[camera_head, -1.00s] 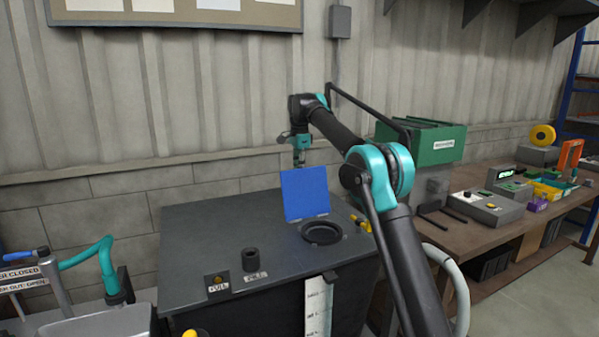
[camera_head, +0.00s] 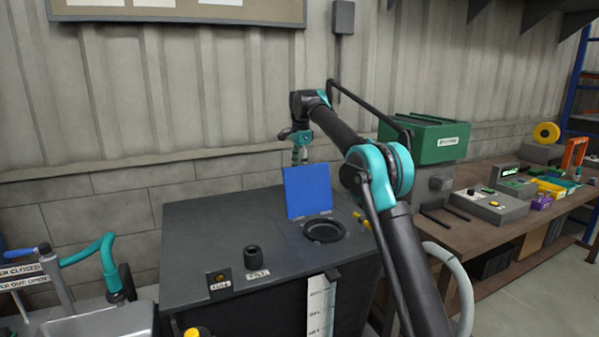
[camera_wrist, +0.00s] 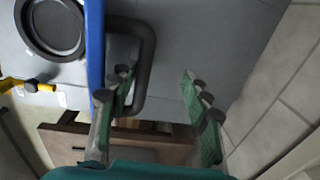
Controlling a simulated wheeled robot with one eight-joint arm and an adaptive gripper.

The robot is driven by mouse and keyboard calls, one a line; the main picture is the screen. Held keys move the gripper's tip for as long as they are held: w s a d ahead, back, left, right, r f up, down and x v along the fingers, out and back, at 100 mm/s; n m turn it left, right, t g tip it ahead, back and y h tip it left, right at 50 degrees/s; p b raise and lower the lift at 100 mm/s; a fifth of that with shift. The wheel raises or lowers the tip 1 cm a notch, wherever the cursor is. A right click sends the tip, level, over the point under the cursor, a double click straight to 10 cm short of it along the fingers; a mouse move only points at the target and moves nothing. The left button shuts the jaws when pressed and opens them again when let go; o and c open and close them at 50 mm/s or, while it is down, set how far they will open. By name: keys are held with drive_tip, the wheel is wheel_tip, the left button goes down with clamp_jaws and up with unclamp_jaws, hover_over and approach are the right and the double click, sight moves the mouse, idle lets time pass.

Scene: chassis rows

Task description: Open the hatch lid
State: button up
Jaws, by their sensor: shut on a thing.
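The blue hatch lid (camera_head: 307,192) stands upright, hinged at the back of a round black opening (camera_head: 324,230) in the dark tank top. In the wrist view, the lid (camera_wrist: 95,45) appears edge-on, with the opening (camera_wrist: 52,28) to its left. A black bent handle (camera_wrist: 147,62) projects from the lid's right side. My gripper (camera_head: 299,160) is behind the lid in the head view, small and partly hidden. The left fingertip overlaps the handle; exact contact is unclear.
The tank top (camera_head: 200,235) carries a black cap (camera_head: 252,257) and a small labelled fitting (camera_head: 219,280). A wall stands close behind. A workbench (camera_head: 478,245) with a green box (camera_head: 425,140) and several devices stands right. A teal-handled fixture (camera_head: 105,255) stands left.

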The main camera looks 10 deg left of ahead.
wheel_tip(320, 180, up, 7)
drive_tip(key=shift+s+d+f, duration=0.15)
drive_tip(key=shift+f, duration=0.05)
idle(0.6)
